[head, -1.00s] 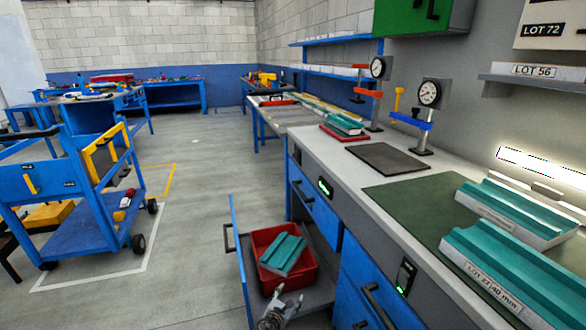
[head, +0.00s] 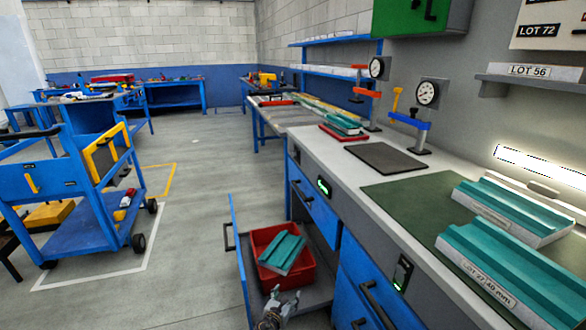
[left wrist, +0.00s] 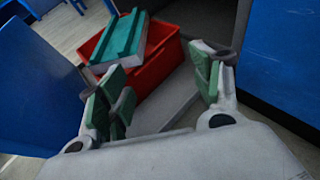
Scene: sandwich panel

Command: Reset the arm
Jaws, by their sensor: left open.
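My left gripper (head: 282,300) is at the bottom of the head view, in front of the red bin in the open drawer. In the left wrist view its green-padded fingers (left wrist: 165,95) are spread wide with nothing between them. The red bin (head: 308,277) stands in the drawer and holds teal-topped panel pieces (head: 283,253). The bin also shows in the left wrist view (left wrist: 162,68), beyond the fingers, with a teal piece (left wrist: 122,38) in it. My right gripper is not in view.
The open blue drawer (head: 240,262) has its front panel to the left of the bin. The bench (head: 350,182) carries a green mat (head: 400,205), large teal panels (head: 515,265) and dial gauges (head: 428,93). A blue cart (head: 85,240) stands left. The floor between is clear.

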